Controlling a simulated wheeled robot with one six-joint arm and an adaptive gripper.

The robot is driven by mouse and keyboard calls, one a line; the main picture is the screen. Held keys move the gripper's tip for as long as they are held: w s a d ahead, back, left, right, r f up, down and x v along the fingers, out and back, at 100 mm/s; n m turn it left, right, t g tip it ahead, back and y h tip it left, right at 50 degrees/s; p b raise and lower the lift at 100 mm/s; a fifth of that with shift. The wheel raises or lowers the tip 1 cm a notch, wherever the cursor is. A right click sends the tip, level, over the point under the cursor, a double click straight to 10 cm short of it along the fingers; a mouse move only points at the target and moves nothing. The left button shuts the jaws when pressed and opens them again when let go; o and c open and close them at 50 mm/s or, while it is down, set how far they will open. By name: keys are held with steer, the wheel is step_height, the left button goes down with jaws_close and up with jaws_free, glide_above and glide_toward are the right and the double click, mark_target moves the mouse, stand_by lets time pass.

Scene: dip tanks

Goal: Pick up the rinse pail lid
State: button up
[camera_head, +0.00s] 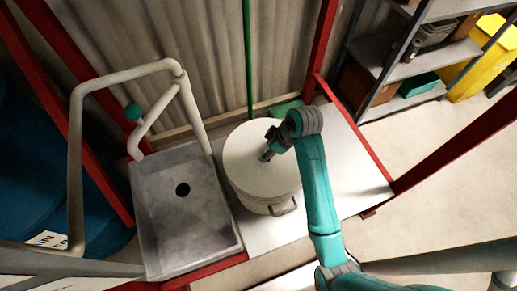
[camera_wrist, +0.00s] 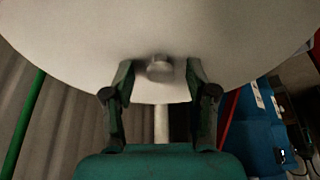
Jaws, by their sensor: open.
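The rinse pail lid (camera_head: 253,153) is a round, pale disc lying on top of the white pail (camera_head: 262,199), which stands on a white bench right of the sink. In the wrist view the lid (camera_wrist: 160,25) fills the upper part, with a small grey knob (camera_wrist: 159,68) on it. My gripper (camera_wrist: 158,80) is open, with one finger on each side of the knob and a gap on both sides. In the head view my gripper (camera_head: 266,156) is over the lid's middle and hides the knob there. Whether the fingertips touch the lid cannot be told.
A grey sink (camera_head: 183,205) with a drain and a bent pipe tap stands left of the pail. The white bench (camera_head: 345,165) is bare to the right. Red posts (camera_head: 320,50) frame the bench. A green pole (camera_head: 248,60) rises behind, and shelves (camera_head: 405,75) stand at back right.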

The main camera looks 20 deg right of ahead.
steer(key=shift+f, duration=0.15)
steer(key=shift+a, duration=0.1)
jaws_close()
steer(key=shift+w, duration=0.1)
